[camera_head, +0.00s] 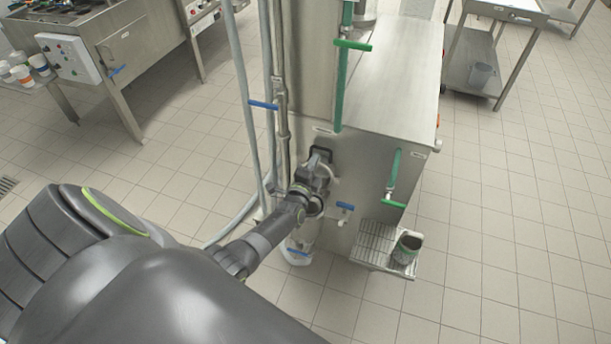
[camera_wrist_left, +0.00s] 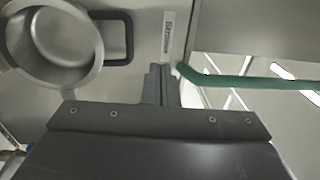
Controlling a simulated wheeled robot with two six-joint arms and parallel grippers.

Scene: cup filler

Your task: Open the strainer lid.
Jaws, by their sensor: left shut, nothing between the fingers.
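The strainer (camera_wrist_left: 50,45) shows at the upper left of the left wrist view as a round steel rim with a hollow inside. A black squared handle (camera_wrist_left: 131,40) sits at its right side. I cannot tell how the lid and rim join. A label (camera_wrist_left: 167,35) is on the steel panel to the right of the handle. My left gripper (camera_wrist_left: 160,84) is shut and empty, below and right of the handle, apart from it. In the head view my left gripper (camera_head: 317,172) is at the machine's front face, and my own wrist partly hides the strainer there.
The steel machine (camera_head: 395,75) fills the middle. Green pipes (camera_head: 344,75) and blue-handled valves (camera_head: 345,206) are close to my arm; a green bar (camera_wrist_left: 250,83) crosses the wrist view. A grated shelf (camera_head: 372,243) holds a cup (camera_head: 407,247).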

